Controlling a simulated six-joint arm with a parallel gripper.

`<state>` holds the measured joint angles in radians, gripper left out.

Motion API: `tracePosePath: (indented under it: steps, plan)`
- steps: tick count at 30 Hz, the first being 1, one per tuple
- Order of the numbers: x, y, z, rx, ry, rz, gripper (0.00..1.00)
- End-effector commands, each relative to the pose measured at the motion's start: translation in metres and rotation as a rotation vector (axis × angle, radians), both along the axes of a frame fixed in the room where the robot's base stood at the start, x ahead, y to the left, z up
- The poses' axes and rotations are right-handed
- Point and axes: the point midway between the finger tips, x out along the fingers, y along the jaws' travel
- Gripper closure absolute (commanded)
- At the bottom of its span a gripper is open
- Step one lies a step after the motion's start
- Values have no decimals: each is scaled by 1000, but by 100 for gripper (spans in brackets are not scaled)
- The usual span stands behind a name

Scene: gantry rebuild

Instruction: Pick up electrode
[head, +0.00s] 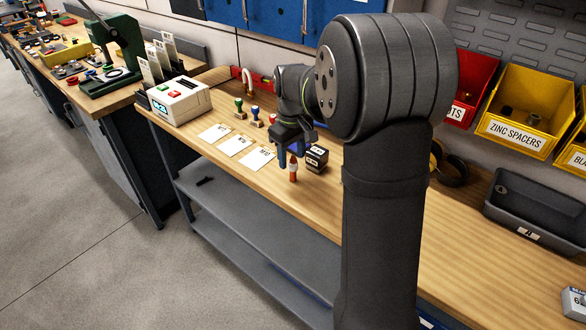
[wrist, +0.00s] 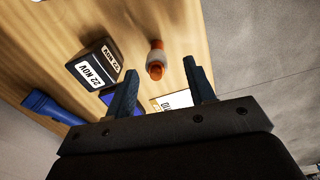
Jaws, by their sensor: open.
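A small orange-brown upright cylinder with a pale band, which looks like the electrode (head: 293,170), stands on the wooden bench near its front edge. It also shows in the wrist view (wrist: 156,62), beyond the fingertips and between their lines. My gripper (head: 290,155) is above it with its fingers pointing down. In the wrist view my gripper (wrist: 160,80) has its two dark blue fingers wide apart with nothing held between them. The electrode's upper end is close to the fingers in the head view; I see no contact.
A black block marked 22 NOV (wrist: 96,65) stands close beside the electrode, also in the head view (head: 316,158). White cards (head: 234,146) lie to the left, with small stamps (head: 240,108) behind. Yellow bins (head: 520,105) stand right.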

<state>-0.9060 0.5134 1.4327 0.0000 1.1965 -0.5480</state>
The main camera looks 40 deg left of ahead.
Motion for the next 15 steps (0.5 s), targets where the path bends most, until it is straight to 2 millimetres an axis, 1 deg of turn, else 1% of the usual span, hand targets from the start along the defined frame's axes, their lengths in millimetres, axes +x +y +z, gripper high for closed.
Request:
tracePosePath:
  steps: [1, 5, 7, 12, 15]
  plan:
    - [0, 0, -5, 0, 0, 0, 51]
    - [0, 0, -11, 0, 0, 0, 51]
    - [1, 0, -19, -1, 0, 0, 51]
    - [4, -1, -45, -3, 2, 0, 51]
    - [4, -1, -56, -1, 1, 0, 51]
